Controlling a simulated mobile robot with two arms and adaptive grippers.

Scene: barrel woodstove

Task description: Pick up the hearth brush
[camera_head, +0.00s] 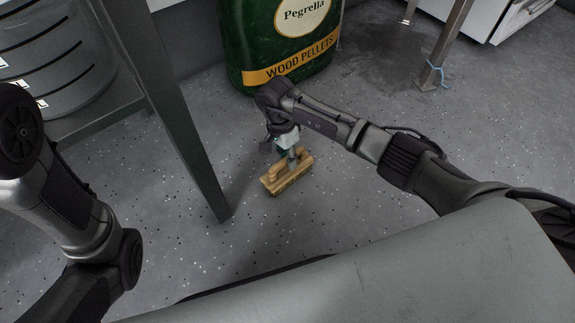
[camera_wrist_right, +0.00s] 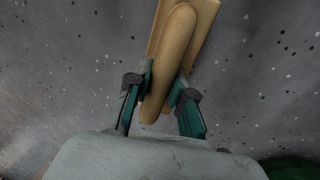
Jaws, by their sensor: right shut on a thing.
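The hearth brush (camera_head: 286,176) is a small wooden brush with a light wood block and a rounded handle. In the head view it is at the middle, low over or on the speckled floor; I cannot tell whether it touches. My right gripper (camera_head: 291,156) reaches down to it from above. In the right wrist view the brush handle (camera_wrist_right: 176,50) runs between the two teal-padded fingers of the right gripper (camera_wrist_right: 162,95), which is shut on it. The brush block shows behind the handle at the top. My left arm shows at the left of the head view, but its gripper is not visible.
A green wood pellets container (camera_head: 277,45) stands behind the brush. A dark metal leg (camera_head: 170,110) comes down to the floor left of the brush. A metal table leg (camera_head: 441,52) with a blue tie is at the upper right. Open floor (camera_head: 330,205) lies around the brush.

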